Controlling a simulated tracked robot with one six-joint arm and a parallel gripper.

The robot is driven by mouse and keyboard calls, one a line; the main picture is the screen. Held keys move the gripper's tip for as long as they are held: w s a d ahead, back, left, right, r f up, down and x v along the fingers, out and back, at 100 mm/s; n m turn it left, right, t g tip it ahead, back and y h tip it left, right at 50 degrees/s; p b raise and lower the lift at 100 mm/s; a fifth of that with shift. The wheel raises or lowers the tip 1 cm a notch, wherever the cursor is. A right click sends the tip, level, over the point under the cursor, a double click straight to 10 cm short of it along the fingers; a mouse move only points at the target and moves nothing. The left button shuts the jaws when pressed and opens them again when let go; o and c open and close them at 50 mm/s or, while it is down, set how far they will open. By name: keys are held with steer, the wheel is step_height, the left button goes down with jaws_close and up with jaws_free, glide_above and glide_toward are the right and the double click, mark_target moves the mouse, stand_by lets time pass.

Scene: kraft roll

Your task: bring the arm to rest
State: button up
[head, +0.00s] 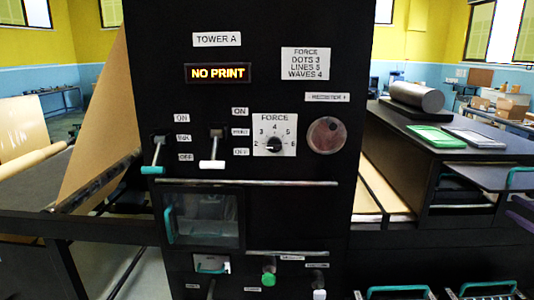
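My arm and my gripper do not show in the head view. A black machine panel (310,215) labelled TOWER A fills the middle. Its display (218,73) reads NO PRINT in lit letters. A teal-handled lever (152,169) and a white-handled lever (211,164) both have their handles low, near or below the OFF labels. A FORCE dial (273,145) with a black knob sits to their right; its pointer is too small to read surely. A sign (305,64) lists DOTS 3, LINES 5, WAVES 4. A round reddish knob (326,135) is at the right.
A horizontal bar (270,183) crosses the panel above a small teal-handled window (203,217). Green (269,279) and white (319,294) knobs sit lower. Brown paper (97,115) slants at left. A dark bench (450,149) at right carries a grey cylinder (417,96) and trays.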

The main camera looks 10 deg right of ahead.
steer(key=s+a+f+g+y, duration=0.1)
steer(key=a+f+g, duration=0.65)
steer(key=f, duration=0.65)
steer(key=a+n+g+y, duration=0.1)
steer(key=a+n+g, duration=0.3)
steer(key=a, duration=1.9)
steer(key=s+a+r+n, duration=0.2)
steer(key=s+a+n, duration=0.2)
steer(key=a, duration=0.8)
steer(key=s+a+r+n+h, duration=0.1)
steer(key=s+a+r+n, duration=0.2)
steer(key=a, duration=1)
steer(key=s+a+r+n+h, duration=0.1)
steer(key=s+a+r+n, duration=0.1)
steer(key=s+a+n, duration=0.5)
steer(key=s+a+g, duration=0.1)
steer(key=a, duration=0.5)
steer(key=shift+r, duration=0.15)
steer(key=shift+s+d, duration=0.1)
